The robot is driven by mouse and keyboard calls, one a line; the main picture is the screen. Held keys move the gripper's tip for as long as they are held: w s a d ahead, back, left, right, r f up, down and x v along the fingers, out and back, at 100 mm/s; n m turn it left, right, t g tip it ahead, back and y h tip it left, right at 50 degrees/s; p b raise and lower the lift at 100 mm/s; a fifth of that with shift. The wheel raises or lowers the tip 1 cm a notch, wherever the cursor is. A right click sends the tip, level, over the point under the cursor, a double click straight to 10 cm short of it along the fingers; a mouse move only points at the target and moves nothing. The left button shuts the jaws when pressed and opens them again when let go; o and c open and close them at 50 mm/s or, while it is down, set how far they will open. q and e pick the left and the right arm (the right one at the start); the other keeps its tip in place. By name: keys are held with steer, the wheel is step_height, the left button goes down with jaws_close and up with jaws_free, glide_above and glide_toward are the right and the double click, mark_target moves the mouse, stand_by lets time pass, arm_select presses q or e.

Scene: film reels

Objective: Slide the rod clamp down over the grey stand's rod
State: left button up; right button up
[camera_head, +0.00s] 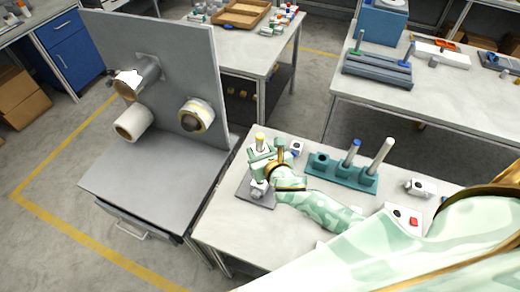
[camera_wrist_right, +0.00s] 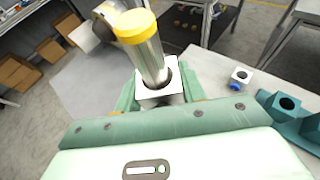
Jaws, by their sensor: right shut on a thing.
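The grey stand has a flat dark base (camera_head: 243,188) at the left end of the near table's top. Its upright rod (camera_head: 261,146) has a yellow tip, and the rod is large in the wrist view (camera_wrist_right: 153,62). My right gripper (camera_head: 264,163) is around the rod, below the tip. It is shut on the rod clamp (camera_wrist_right: 158,97), a white block with a round hole. The rod stands in the clamp's hole, with its yellow end above the block. The clamp's lower side and the rod below it are hidden in the wrist view. My left gripper is not in view.
A teal rack (camera_head: 340,172) with upright rods stands right of the stand. A small white block with a blue knob (camera_head: 296,147) lies behind the gripper. Another white clamp-like block (camera_head: 420,187) lies farther right. A grey panel (camera_head: 170,75) with rolls stands left.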

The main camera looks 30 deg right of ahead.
steer(key=shift+f, duration=0.1)
stand_by(0.3)
steer(key=shift+f+b, duration=1.85)
steer(key=shift+f, duration=0.55)
steer(key=shift+f+b, duration=1.9)
steer(key=shift+f, duration=0.6)
steer(key=shift+f+b, duration=2)
steer(key=shift+f, duration=0.5)
